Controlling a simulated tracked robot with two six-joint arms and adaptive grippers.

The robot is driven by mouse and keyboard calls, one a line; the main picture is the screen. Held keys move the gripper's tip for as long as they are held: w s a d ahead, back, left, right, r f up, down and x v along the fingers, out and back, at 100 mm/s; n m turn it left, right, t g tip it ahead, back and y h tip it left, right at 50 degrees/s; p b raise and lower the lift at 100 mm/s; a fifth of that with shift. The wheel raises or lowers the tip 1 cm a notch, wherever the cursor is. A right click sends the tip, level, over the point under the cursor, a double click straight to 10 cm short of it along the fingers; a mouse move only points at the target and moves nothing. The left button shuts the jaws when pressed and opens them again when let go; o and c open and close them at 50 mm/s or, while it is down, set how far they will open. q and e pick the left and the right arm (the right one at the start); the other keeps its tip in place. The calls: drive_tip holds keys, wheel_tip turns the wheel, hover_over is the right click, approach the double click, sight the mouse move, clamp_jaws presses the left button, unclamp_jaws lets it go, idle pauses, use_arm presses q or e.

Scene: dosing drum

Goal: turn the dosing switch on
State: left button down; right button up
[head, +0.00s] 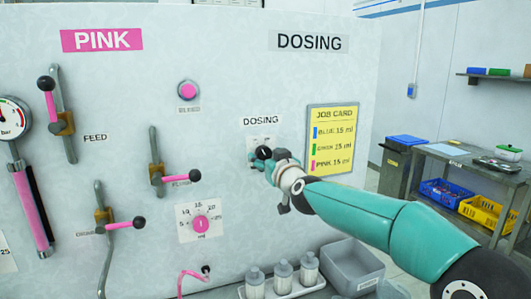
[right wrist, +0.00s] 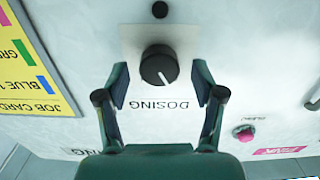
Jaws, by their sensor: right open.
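The dosing switch is a black round knob (right wrist: 158,66) on a pale plate, below the DOSING label in the head view (head: 263,153). A small white mark on the knob points down and slightly right in the right wrist view, where the lettering is upside down. My right gripper (right wrist: 160,84) is open, with one finger on either side of the knob in the picture and gaps on both sides. In the head view my right gripper (head: 270,161) is at the switch and hides part of its plate. My left gripper is not in view.
A yellow job card (head: 332,139) hangs right of the switch. A pink dial (head: 201,224) and levers with black ball ends (head: 195,176) are to the left. White bottles (head: 282,276) and a grey bin (head: 352,268) stand below.

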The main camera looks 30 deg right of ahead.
drive_tip(key=shift+x, duration=0.8)
drive_tip(key=shift+c, duration=0.3)
drive_tip(key=c, duration=1.1)
drive_tip(key=shift+m, duration=0.4)
drive_tip(key=shift+f+m+b, duration=0.1)
drive_tip(key=shift+m+b, duration=0.2)
drive_tip(key=shift+m, duration=0.7)
drive_tip(key=m+b, duration=0.1)
drive_tip(key=m, duration=0.2)
drive_tip(key=m+b, duration=0.1)
drive_tip(key=m, duration=0.5)
drive_tip(key=shift+d+f, duration=0.1)
drive_tip(key=shift+m, duration=0.3)
